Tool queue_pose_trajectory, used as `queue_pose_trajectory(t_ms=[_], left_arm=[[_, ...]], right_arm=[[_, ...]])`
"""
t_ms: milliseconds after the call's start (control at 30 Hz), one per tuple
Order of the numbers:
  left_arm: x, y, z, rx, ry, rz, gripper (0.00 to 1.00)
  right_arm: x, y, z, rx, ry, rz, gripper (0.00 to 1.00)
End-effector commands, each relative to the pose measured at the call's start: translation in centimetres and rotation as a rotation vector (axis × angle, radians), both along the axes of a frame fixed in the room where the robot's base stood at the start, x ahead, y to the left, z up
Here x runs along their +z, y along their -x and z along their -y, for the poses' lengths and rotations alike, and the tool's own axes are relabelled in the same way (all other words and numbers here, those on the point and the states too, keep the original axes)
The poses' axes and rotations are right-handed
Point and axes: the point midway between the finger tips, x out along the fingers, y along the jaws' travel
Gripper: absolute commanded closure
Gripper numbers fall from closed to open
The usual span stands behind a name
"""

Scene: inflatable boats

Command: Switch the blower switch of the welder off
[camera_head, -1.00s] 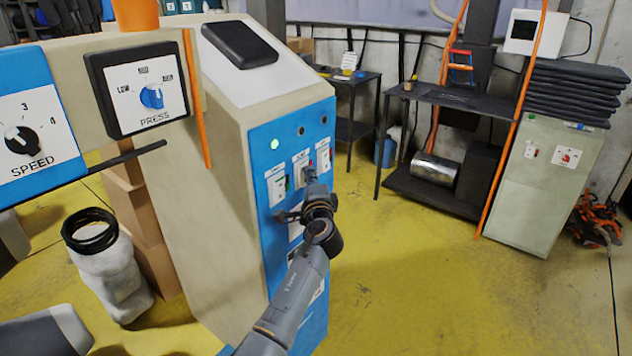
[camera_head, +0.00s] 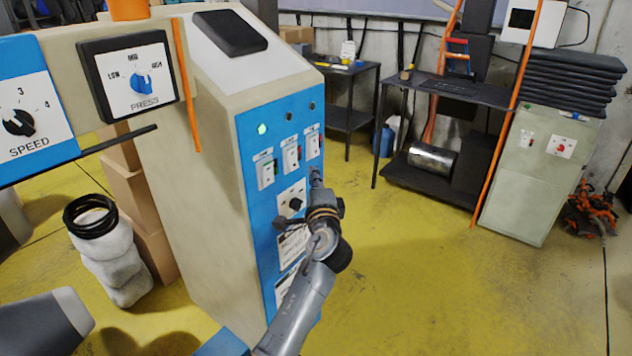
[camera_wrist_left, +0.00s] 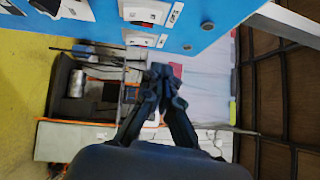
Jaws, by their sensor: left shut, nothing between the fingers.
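The welder (camera_head: 205,175) is a beige machine with a blue front panel (camera_head: 250,150). Three white switch plates sit in a row on it: a left switch (camera_head: 266,169), a middle switch (camera_head: 291,155) and a right switch (camera_head: 313,143). Their labels are too small to read, so I cannot tell which is the blower. My left gripper (camera_head: 317,180) is shut and empty, just below the right switch and apparently clear of it. In the left wrist view its closed fingers (camera_wrist_left: 160,75) are near two switch plates (camera_wrist_left: 144,12). My right gripper is not in view.
A green lamp (camera_head: 262,128) glows above the switches; a black knob (camera_head: 296,204) is below. The PRESS dial box (camera_head: 130,85) and an orange bar (camera_head: 186,85) stand left. A dark shelf table (camera_head: 450,93) and pale cabinet (camera_head: 535,190) stand behind.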

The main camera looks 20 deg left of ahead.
Motion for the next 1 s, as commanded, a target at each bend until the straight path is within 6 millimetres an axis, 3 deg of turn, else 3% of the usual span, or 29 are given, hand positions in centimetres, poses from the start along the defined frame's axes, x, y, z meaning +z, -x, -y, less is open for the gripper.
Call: queue_pose_trajectory(t_ms=[233, 767, 867, 967, 1000], left_arm=[[0.2, 2.1, 0.9, 0.001, 0.000, 0.000, 1.00], [-0.2, 2.2, 1.0, -0.002, 0.003, -0.007, 1.00], [-2.7, 2.0, 1.3, -0.023, 0.027, -0.043, 1.00], [-8.1, 1.9, 1.9, -0.065, 0.087, -0.118, 1.00], [-10.9, 2.0, 2.2, -0.083, 0.122, -0.159, 1.00]], right_arm=[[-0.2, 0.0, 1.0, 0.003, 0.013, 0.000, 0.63], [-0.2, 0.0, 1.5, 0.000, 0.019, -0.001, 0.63], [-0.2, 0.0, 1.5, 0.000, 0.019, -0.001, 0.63], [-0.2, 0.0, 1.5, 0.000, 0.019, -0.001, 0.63], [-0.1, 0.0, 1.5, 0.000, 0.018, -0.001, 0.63]])
